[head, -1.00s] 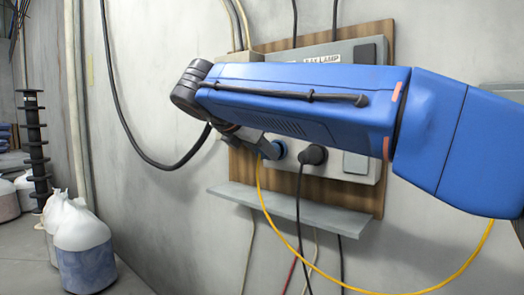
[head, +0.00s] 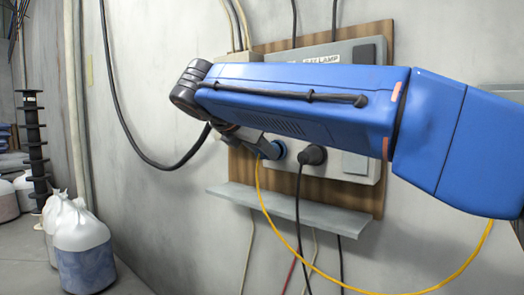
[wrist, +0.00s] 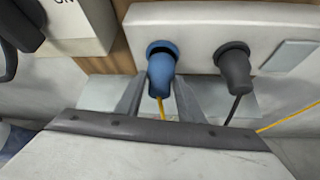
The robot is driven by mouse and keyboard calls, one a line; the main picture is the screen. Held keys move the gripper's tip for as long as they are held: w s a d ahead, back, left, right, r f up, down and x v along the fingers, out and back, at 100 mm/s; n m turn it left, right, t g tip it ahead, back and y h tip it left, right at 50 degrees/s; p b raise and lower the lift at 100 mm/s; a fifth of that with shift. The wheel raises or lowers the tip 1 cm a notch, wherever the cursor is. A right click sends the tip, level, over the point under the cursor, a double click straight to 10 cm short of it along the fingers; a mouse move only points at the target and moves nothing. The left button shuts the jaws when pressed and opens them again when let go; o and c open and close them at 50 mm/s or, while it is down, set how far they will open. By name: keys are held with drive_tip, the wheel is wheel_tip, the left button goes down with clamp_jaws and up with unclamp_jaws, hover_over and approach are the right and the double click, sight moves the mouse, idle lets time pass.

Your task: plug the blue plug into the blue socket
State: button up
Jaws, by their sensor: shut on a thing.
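The blue plug (wrist: 160,76) with its yellow cable is at the blue socket (wrist: 161,45) on the grey box. Its front end lies inside the socket's ring in the wrist view; a dark gap shows above it, and I cannot tell how deep it sits. My gripper (wrist: 160,92) is shut on the blue plug, one finger on each side. In the head view the blue plug (head: 270,151) is partly hidden by my gripper's fingers and the arm.
A black plug (wrist: 234,70) with a black cable sits in the box to the right. A grey shelf (head: 290,208) juts out below. The yellow cable (head: 345,290) hangs in a loop. White bags (head: 82,235) stand on the floor at left.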

drive_tip(key=shift+w+d, duration=0.35)
drive_tip(key=shift+w, duration=0.15)
idle(0.8)
drive_tip(key=o, duration=1.1)
drive_tip(key=shift+s, duration=0.1)
drive_tip(key=v, duration=1.7)
drive_tip(key=shift+a+r, duration=0.1)
drive_tip(key=shift+r, duration=0.1)
drive_tip(key=shift+s, duration=0.1)
